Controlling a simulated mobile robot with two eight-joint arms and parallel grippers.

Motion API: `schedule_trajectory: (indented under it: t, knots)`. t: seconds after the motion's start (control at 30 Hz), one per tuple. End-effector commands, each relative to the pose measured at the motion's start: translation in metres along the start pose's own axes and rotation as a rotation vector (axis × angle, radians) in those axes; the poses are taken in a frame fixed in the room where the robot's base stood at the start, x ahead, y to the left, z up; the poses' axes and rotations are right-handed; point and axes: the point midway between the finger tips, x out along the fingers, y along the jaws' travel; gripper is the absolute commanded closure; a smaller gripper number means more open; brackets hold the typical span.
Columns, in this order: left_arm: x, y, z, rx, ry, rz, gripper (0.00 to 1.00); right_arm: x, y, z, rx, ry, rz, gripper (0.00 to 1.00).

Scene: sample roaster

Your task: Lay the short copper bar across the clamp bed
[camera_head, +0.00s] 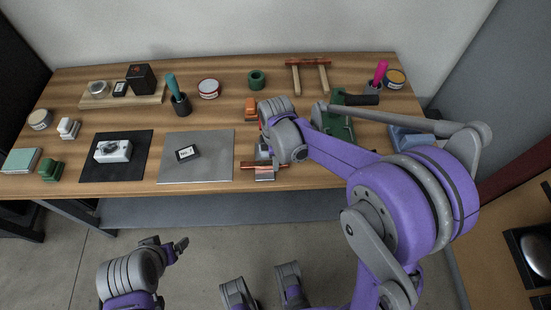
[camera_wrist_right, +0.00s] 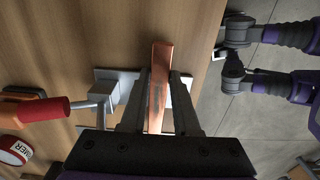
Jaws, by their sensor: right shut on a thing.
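The short copper bar (camera_wrist_right: 162,68) is between the fingers of my right gripper (camera_wrist_right: 160,88), which is shut on it. In the head view the bar (camera_head: 249,165) shows near the table's front edge, partly hidden by the wrist. The grey clamp (camera_wrist_right: 110,88) is under the bar and gripper, with a lever and a red handle (camera_wrist_right: 42,109) on one side. The bar runs crosswise over the clamp bed (camera_head: 265,177); whether it touches the bed I cannot tell. My left gripper (camera_head: 172,245) is low in front of the table, away from everything; its opening is unclear.
A grey mat (camera_head: 210,170) with a small dark device lies left of the clamp, and a black mat (camera_head: 88,170) farther left. An orange block (camera_head: 251,104) is behind the clamp. A green tool (camera_head: 338,125) stands right of my wrist. Bare wood lies between.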

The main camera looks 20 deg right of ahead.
Motion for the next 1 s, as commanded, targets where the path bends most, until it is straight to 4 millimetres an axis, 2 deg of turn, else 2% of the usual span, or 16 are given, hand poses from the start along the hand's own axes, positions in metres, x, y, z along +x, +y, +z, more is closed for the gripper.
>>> schedule_trajectory:
  t: [0.2, 0.23, 0.4, 0.77, 0.87, 1.0]
  knots:
    - [0.003, 0.000, 0.001, 0.000, -0.001, 0.000, 0.13, 0.004, 0.000, 0.000, 0.000, 0.000, 0.000, 1.00]
    - [0.002, 0.000, 0.001, 0.000, -0.001, 0.000, 0.13, 0.003, 0.000, 0.000, 0.000, 0.000, 0.000, 0.65]
    - [0.002, 0.000, 0.001, 0.000, -0.001, 0.000, 0.13, 0.003, 0.000, 0.000, 0.000, 0.000, 0.000, 0.35]
    - [0.001, 0.000, 0.001, 0.000, 0.000, 0.000, 0.13, -0.002, 0.000, 0.000, 0.000, 0.000, 0.000, 0.35]
    - [-0.002, 0.000, -0.001, 0.000, 0.001, 0.000, 0.13, -0.015, 0.000, 0.000, 0.000, 0.000, 0.000, 0.35]
    - [-0.006, 0.000, -0.003, 0.000, 0.002, 0.000, 0.13, -0.043, 0.000, 0.000, 0.000, 0.000, 0.001, 0.35]
